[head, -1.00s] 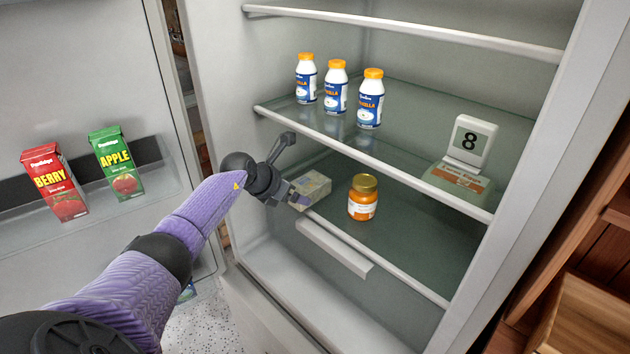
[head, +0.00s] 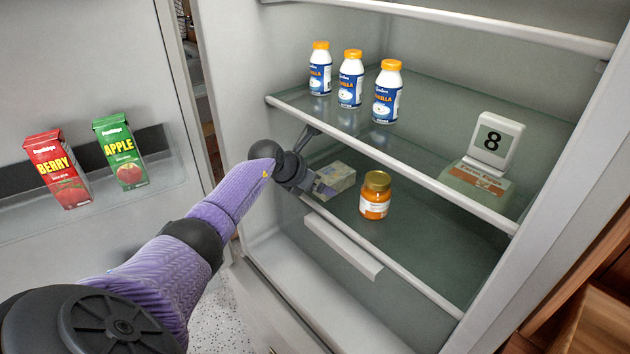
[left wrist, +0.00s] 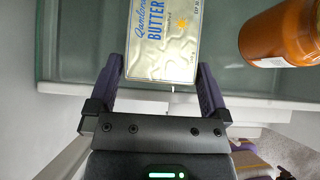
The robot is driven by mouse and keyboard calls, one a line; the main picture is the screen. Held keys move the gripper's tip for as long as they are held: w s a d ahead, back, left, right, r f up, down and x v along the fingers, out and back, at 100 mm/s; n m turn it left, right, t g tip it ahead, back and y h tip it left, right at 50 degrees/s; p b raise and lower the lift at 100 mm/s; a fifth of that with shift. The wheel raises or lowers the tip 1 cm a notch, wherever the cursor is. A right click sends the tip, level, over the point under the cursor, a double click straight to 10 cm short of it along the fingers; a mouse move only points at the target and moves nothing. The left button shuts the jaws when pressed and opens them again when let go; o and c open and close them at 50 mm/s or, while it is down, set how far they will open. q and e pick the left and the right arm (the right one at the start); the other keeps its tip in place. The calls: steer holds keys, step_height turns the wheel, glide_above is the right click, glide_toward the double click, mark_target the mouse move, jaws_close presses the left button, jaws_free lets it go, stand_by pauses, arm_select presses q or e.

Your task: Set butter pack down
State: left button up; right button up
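The butter pack (head: 336,179) is a pale box on the lower glass shelf's left side, just behind the front rim. I cannot tell whether its underside touches the glass. In the left wrist view its yellowish-white face (left wrist: 163,42) shows blue "BUTTER" lettering. My left gripper (head: 314,182) reaches in from the left. Its two purple fingers (left wrist: 160,66) lie along both sides of the pack's near end and appear shut on it. The pack's far end is cut off in the left wrist view. My right gripper is not in view.
An orange jar (head: 375,196) stands close right of the pack. Juice cartons (head: 120,152) sit in the door at left.

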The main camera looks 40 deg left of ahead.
arm_select(q)
steer(key=shift+r, duration=0.25)
steer(key=s+p, duration=0.5)
steer(key=s, duration=0.7)
steer(key=s+d+f+n+y, duration=0.1)
steer(key=s+d+f+n, duration=0.25)
steer(key=f+n, duration=0.35)
steer(key=s+d+f+n, duration=0.2)
steer(key=s+f+n, duration=0.3)
steer(key=f+n, duration=0.3)
steer(key=s+d+f+n+y, duration=0.1)
steer(key=s+d+f+n, duration=0.1)
steer(key=s+f+n, duration=0.4)
steer(key=s+d+f+n+g, duration=0.4)
steer(key=s+d+f+n, duration=0.1)
steer(key=s+d, duration=0.3)
steer(key=s+d+f+n+g+h, duration=0.1)
steer(key=s+d+f+n+g, duration=0.3)
steer(key=s, duration=0.7)
steer(key=d+f+n, duration=0.2)
steer(key=d+n, duration=0.2)
